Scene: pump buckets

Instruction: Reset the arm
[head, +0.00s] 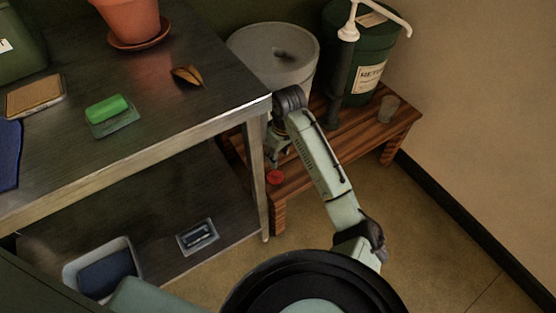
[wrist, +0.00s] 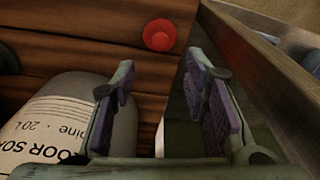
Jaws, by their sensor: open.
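My arm (head: 322,165) reaches forward past the corner of the metal table, with its wrist bent down. My gripper (head: 277,158) hangs low beside the table leg, over the front of the wooden bench, and is partly hidden. In the wrist view my gripper (wrist: 165,100) is open, its two purple-padded fingers apart with nothing between them. A red round cap or knob (wrist: 160,35) lies on the wood just beyond the fingertips; it also shows in the head view (head: 274,177). A grey bucket (head: 275,55) with a label (wrist: 50,125) stands close to the left finger.
The metal table (head: 190,125) edge and leg (head: 257,180) are close to my gripper. The table holds a terracotta pot (head: 130,20) and a green sponge (head: 106,109). The floor (head: 440,220) at right is clear.

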